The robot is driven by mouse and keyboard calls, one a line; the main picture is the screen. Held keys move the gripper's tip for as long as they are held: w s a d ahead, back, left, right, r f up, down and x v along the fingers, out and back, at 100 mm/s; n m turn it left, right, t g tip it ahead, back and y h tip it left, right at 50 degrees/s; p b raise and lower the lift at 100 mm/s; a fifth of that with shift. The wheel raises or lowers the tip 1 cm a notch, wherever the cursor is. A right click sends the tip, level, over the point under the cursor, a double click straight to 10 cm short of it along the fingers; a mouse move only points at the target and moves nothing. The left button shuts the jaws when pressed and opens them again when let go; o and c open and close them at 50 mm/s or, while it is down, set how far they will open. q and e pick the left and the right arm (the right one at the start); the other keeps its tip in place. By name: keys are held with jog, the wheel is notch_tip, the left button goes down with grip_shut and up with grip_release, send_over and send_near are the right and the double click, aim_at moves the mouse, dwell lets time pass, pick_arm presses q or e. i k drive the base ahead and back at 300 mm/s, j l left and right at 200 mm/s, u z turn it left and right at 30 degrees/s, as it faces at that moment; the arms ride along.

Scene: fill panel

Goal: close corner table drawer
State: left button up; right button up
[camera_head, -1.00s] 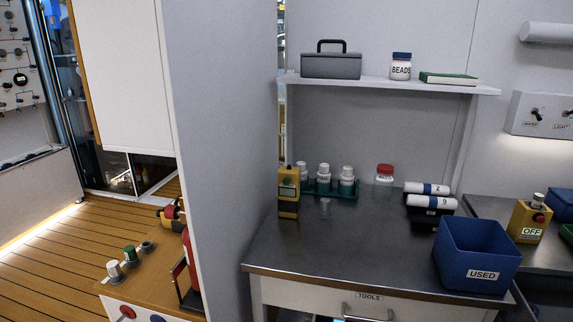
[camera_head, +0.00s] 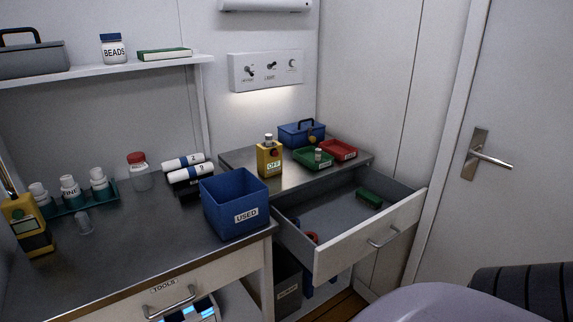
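The corner table (camera_head: 232,158) stands at the middle right, against the wall. Neither of my grippers is in view.
A blue USED bin (camera_head: 235,205) stands on the left worktop (camera_head: 130,235), next to the open drawer. A door (camera_head: 500,120) is at right.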

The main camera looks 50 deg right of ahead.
aim_at(347, 211)
jog(key=z, duration=2.05)
jog(key=i+u, duration=0.15)
jog(key=i, duration=0.2)
jog(key=i+l+u, duration=0.2)
jog(key=i, duration=0.15)
